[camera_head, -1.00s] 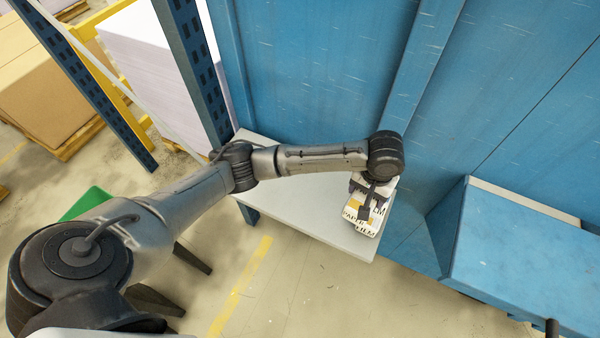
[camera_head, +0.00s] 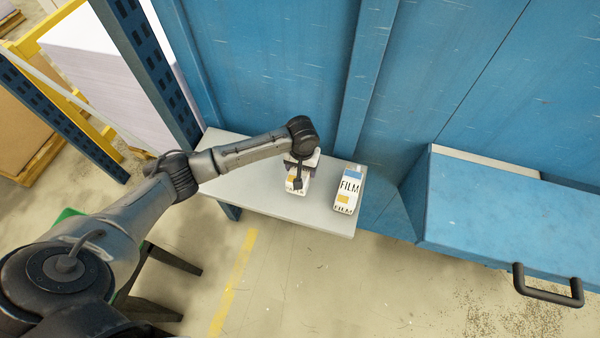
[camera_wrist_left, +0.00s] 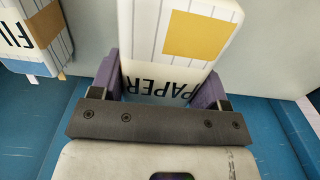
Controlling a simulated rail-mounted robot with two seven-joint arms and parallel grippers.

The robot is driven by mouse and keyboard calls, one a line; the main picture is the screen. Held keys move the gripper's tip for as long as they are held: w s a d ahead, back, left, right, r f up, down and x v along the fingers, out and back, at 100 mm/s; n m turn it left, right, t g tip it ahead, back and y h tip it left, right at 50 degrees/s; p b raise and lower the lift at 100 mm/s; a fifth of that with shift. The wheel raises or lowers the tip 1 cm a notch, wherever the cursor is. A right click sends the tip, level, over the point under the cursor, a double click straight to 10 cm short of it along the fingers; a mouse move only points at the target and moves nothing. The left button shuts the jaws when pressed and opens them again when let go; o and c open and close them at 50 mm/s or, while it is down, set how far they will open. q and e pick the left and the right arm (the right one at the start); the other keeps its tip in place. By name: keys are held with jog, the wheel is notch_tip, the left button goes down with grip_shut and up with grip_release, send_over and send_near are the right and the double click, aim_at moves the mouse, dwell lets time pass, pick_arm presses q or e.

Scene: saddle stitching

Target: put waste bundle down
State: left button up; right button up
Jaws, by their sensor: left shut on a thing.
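The waste bundle, a white block with PAPER lettering and a yellow patch, shows in the left wrist view (camera_wrist_left: 150,50) and partly in the head view (camera_head: 292,186). My left gripper (camera_head: 299,180) is shut on it, with a purple finger at each side in the left wrist view (camera_wrist_left: 160,88). The bundle is over the middle of a light grey table (camera_head: 240,185); I cannot tell whether it touches the top. My arm and gripper hide part of it in the head view. My right gripper is not in view.
A second white block marked FILM (camera_head: 348,190) stands near the table's right end, just right of my gripper. A blue wall (camera_head: 270,70) rises behind the table. A blue cabinet (camera_head: 510,215) with a black handle is at right. The table's left part is clear.

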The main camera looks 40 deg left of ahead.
pick_arm(q)
jog(key=shift+a+f, duration=0.15)
jog(key=shift+a, duration=0.15)
notch_tip(320, 180, down, 4)
jog(key=shift+r+b, duration=0.25)
jog(key=shift+b, duration=0.05)
jog(key=shift+f, duration=0.2)
jog(key=shift+f, duration=0.1)
jog(key=o, duration=1)
